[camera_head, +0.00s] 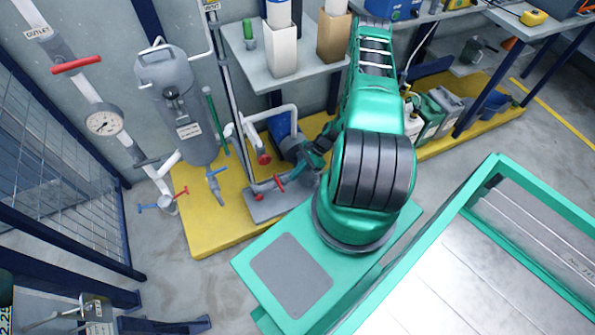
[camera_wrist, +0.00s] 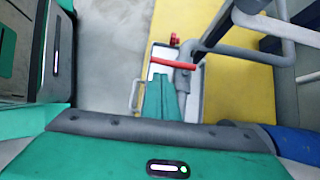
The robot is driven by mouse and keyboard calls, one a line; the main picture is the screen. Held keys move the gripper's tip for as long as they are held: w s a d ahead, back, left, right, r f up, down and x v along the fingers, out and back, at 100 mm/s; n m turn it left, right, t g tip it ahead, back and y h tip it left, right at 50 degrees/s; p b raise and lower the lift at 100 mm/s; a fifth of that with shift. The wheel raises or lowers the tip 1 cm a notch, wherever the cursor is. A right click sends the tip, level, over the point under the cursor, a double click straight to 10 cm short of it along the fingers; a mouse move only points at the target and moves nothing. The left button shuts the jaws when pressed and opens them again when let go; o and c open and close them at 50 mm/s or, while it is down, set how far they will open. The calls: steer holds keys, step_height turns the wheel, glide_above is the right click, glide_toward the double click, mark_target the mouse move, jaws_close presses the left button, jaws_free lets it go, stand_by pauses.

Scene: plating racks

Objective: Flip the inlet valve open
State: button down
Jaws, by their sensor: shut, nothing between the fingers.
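A red lever handle (camera_head: 280,183) sits on grey pipework low on a grey base plate (camera_head: 265,205). The red lever (camera_wrist: 173,64) shows crosswise in the wrist view, on a pipe above the plate. I take it for the inlet valve, but no label on it is readable. My gripper (camera_wrist: 162,76) is shut and empty, its green fingers pointing at the lever, with the tips just below it in the picture. I cannot tell whether they touch it. In the head view my arm hides most of the gripper.
A red lever (camera_head: 77,64) sits on the pipe labelled OUTLET, above a gauge (camera_head: 103,122). A grey tank (camera_head: 178,105), a red handwheel (camera_head: 263,157) and pipes stand close by. The yellow platform (camera_head: 207,218) has bare floor in front. A shelf (camera_head: 262,75) stands behind.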

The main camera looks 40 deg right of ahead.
mark_target(279, 183)
steer(key=shift+x, duration=2.6)
steer(key=shift+d, duration=0.1)
